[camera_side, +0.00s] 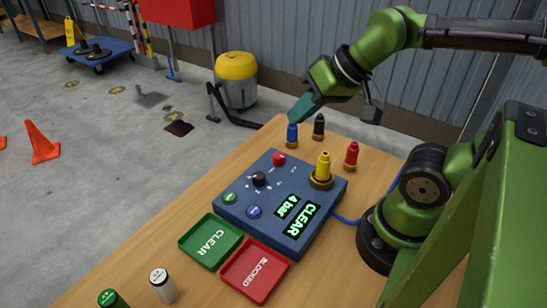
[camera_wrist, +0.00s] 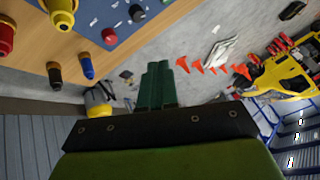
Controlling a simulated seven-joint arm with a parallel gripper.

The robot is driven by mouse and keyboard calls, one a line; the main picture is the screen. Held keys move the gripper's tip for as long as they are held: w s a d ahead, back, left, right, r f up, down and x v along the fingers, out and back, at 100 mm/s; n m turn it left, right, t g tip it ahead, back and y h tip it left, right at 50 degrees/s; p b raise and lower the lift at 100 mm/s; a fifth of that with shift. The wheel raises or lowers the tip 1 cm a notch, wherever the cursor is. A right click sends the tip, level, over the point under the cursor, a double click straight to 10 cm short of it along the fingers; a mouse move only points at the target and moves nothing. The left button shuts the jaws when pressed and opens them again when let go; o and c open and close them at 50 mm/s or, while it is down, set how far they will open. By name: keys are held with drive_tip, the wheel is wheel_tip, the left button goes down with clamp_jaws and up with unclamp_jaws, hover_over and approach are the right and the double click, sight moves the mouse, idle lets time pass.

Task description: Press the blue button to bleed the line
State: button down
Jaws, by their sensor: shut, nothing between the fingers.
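A blue control box (camera_side: 285,200) sits on the wooden table in the side view. Its blue button (camera_side: 254,211) is on the near part of the top, beside a green button (camera_side: 229,198). A black knob (camera_side: 259,179) and a red button (camera_side: 279,158) are farther back. Two displays read "4 bar" and "CLEAR". A yellow nozzle (camera_side: 322,172) stands upright on the box. My gripper (camera_side: 294,118) is shut and empty, in the air near the table's far end, above the blue nozzle. In the wrist view its fingers (camera_wrist: 157,75) are together; the blue button is not discernible there.
Blue (camera_side: 292,137), black (camera_side: 318,127) and red (camera_side: 351,155) nozzles stand behind the box. A green CLEAR tray (camera_side: 185,243) and red BLOCKED tray (camera_side: 225,276) lie in front. Two cylinders, green-topped (camera_side: 112,299) and white (camera_side: 163,286), stand at the table's near left.

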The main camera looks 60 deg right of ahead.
idle(0.3)
drive_tip(key=n+g+h, duration=0.6)
drive_tip(key=n+h, duration=0.5)
drive_tip(key=n, duration=0.3)
hover_over(252, 214)
wheel_tip(252, 214, down, 10)
drive_tip(key=shift+r, duration=0.25)
drive_tip(key=shift+f, duration=0.1)
drive_tip(key=shift+f, duration=4.35)
